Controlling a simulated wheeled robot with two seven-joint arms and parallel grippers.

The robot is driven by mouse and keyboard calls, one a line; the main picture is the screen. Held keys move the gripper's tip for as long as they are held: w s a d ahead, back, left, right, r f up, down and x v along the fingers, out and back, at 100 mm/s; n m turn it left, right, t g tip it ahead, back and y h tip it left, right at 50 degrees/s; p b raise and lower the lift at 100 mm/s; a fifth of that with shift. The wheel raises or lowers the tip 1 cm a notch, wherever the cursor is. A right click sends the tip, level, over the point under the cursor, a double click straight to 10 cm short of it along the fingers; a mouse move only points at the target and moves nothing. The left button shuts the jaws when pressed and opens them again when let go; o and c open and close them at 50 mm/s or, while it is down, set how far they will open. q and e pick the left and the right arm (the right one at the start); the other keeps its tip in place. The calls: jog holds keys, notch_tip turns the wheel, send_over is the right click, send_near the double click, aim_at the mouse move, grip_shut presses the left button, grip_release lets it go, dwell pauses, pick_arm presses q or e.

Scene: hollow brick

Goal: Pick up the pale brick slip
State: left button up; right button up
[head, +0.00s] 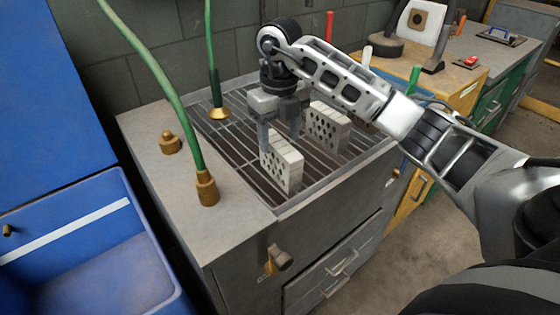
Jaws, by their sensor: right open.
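A pale, upright brick slip with holes through its face (283,165) stands on the metal grate (240,150). A second holed brick (328,127), slightly greyer, stands behind it to the right. My right gripper (279,134) points down at the far-left end of the nearer slip. It is open, with one finger at the slip's left end and the other beyond its top edge. I cannot tell whether either finger touches it. The fingers hide part of that end. My left gripper is out of view.
Green hoses with brass nozzles (206,185) rise left of the grate, beside a brass knob (170,142). A blue bin (80,235) stands at left. Coloured upright handles (329,27) are behind. The grate is bare left of the slip.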

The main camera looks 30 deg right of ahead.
aim_at(280, 161)
jog(key=shift+s+a+f+p, duration=0.15)
jog(key=shift+f+p, duration=0.3)
jog(key=shift+f, duration=2.2)
jog(key=c, duration=1.2)
